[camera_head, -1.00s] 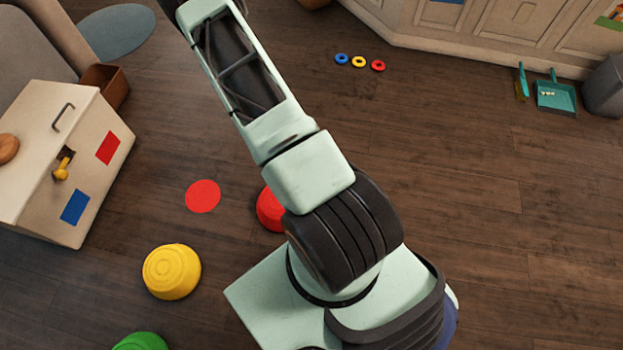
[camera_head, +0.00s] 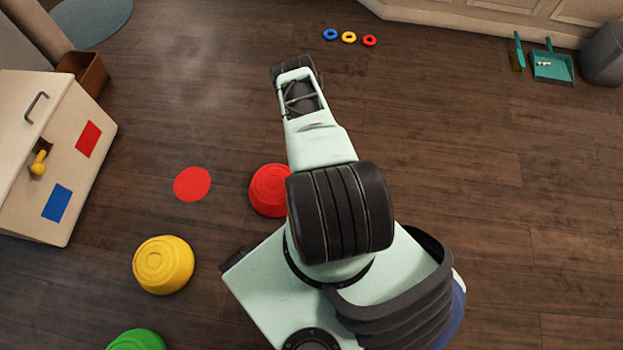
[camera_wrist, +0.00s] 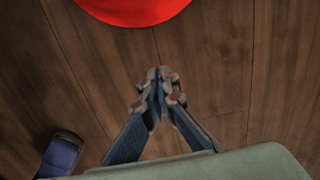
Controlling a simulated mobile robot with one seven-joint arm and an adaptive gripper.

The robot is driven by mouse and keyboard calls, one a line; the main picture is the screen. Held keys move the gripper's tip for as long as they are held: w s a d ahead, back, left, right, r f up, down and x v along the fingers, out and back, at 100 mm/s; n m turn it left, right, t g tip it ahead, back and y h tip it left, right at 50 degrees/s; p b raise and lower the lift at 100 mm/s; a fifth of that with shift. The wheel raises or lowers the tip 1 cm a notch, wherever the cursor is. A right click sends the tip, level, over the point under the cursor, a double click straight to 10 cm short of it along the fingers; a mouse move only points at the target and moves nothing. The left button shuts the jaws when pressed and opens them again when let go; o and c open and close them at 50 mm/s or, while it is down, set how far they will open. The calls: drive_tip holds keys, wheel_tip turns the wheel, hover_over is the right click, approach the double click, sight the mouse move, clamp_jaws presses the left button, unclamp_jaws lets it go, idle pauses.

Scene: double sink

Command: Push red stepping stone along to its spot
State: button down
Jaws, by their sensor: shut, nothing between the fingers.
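The red stepping stone (camera_head: 269,190) is a round, raised block on the wooden floor, left of my arm in the head view; my arm hides its right edge. A flat red disc (camera_head: 192,184), the marked spot, lies on the floor to its left, with a strip of bare floor between them. In the wrist view a red rounded shape (camera_wrist: 135,8), which looks like the stone, is cut off by the top edge. My gripper (camera_wrist: 160,78) is shut and empty, apart from that red shape in the picture. The head view does not show the gripper.
A yellow stepping stone (camera_head: 163,265) and a green one (camera_head: 137,341) stand at lower left. A cream box (camera_head: 62,150) with red and blue patches is at left. Small coloured rings (camera_head: 349,37) and a teal dustpan (camera_head: 551,67) lie at the back. Floor at right is clear.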

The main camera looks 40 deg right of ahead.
wheel_tip(320, 180, down, 9)
drive_tip(key=b, duration=0.7)
drive_tip(key=shift+f, duration=0.2)
drive_tip(key=shift+w+a+b, duration=0.75)
drive_tip(key=shift+w, duration=0.2)
drive_tip(key=shift+w+a+r+b, duration=0.15)
drive_tip(key=shift+w+a+b, duration=0.15)
drive_tip(key=shift+w+a, duration=0.3)
